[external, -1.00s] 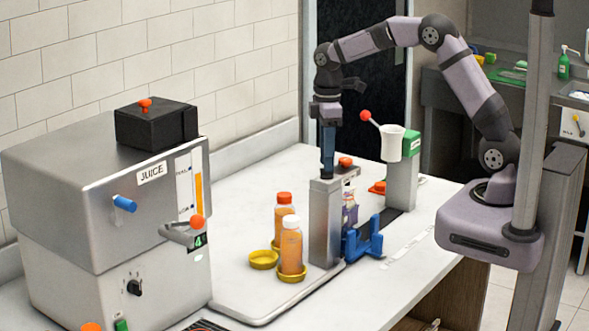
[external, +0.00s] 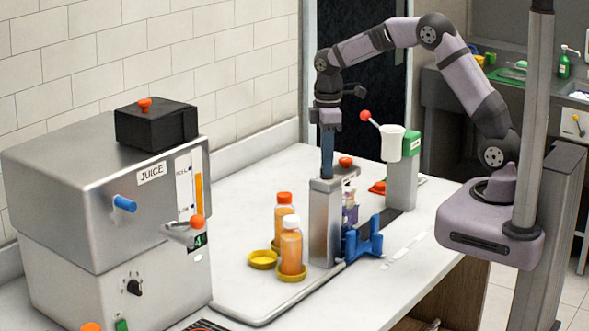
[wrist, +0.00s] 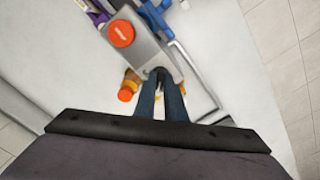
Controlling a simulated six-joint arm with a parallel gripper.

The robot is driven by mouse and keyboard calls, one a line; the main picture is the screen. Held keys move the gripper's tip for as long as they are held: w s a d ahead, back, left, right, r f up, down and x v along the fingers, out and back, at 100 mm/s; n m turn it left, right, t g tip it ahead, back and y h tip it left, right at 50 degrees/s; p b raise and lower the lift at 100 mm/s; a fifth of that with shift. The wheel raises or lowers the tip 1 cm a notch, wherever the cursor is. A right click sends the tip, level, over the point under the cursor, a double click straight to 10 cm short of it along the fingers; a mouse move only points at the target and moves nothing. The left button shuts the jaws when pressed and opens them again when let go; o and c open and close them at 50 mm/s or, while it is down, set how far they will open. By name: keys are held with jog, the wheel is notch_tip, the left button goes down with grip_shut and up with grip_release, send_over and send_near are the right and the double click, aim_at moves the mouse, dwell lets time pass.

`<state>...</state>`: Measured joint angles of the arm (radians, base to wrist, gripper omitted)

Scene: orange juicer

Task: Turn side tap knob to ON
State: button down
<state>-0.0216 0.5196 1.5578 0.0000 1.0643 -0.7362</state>
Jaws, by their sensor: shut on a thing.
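My gripper (external: 326,174) points straight down over the left end of the top of an upright metal post (external: 325,225). In the wrist view its two blue fingers (wrist: 160,78) are shut on a small dark knob (wrist: 158,71) on the post's top face. The fingers hide most of this knob, so I cannot read its setting. An orange button (wrist: 121,33) sits beside it on the same top face; it also shows in the external view (external: 345,162). The juicer (external: 75,190) stands at the left, with a blue knob (external: 124,204) and a black dial (external: 134,287).
A red-balled lever (external: 366,116) and a white cup (external: 392,142) are behind. The counter's left middle is clear.

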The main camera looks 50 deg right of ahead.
jog(key=m, duration=0.4)
jog(key=shift+m+p, duration=0.3)
jog(key=shift+p, duration=0.1)
jog(key=m, duration=0.4)
jog(key=shift+m, duration=0.3)
jog(key=m, duration=0.4)
jog(key=shift+r+p, duration=0.1)
jog(key=shift+p, duration=0.3)
jog(key=shift+w+m, duration=0.1)
jog(key=shift+m, duration=2.1)
jog(key=c, duration=1.8)
grip_release()
